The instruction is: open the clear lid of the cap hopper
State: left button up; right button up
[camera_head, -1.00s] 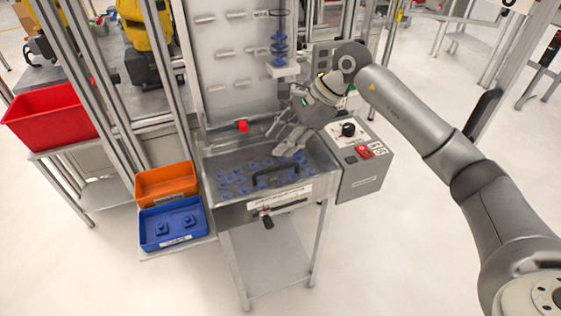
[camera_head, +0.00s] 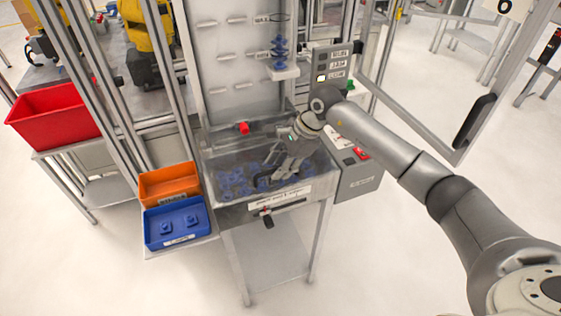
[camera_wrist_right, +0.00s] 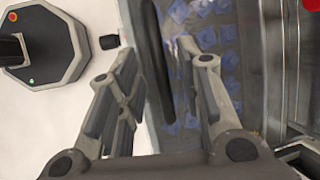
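The cap hopper (camera_head: 236,212) is a metal bin on a stand, with blue caps (camera_head: 235,180) visible through its clear lid (camera_head: 222,168). The lid lies flat over the bin and looks closed. Its black bar handle (camera_head: 262,183) is partly hidden by my right gripper (camera_head: 276,176). In the right wrist view, the handle (camera_wrist_right: 152,50) runs between the two spread fingers of my right gripper (camera_wrist_right: 158,60). The fingers are open, with a gap on both sides of the handle; I cannot tell if either touches it. My left gripper is not in view.
An orange bin (camera_head: 168,183) and a blue bin (camera_head: 176,222) stand left of the hopper. A grey control box (camera_head: 357,180) with a red switch is at its right. A panel (camera_head: 235,60) rises behind.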

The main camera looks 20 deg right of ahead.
jog(key=shift+f, duration=0.15)
grip_shut()
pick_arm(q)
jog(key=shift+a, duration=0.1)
